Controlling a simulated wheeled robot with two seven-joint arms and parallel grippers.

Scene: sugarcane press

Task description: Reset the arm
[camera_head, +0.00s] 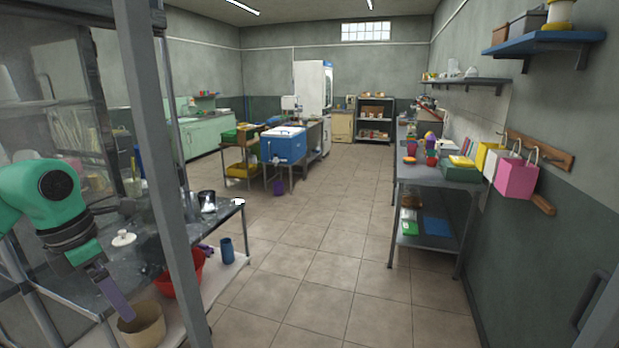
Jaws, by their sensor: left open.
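My left arm, green with a dark wrist, comes in from the left edge. My left gripper (118,260) is open, with one greyish-purple finger pointing down and to the right, and a dark finger further up. It is over the near part of the grey metal table (228,214) on the left. I see nothing between its fingers. A white lid-like piece (123,239) lies on the table close to the gripper. My right gripper is not in view.
A grey upright post (160,150) stands just right of my left gripper. A tan pot (142,326), a red basin (182,275) and a blue cup (228,250) are on the lower shelf. The tiled floor (325,265) is clear up to the right-hand workbench (432,174).

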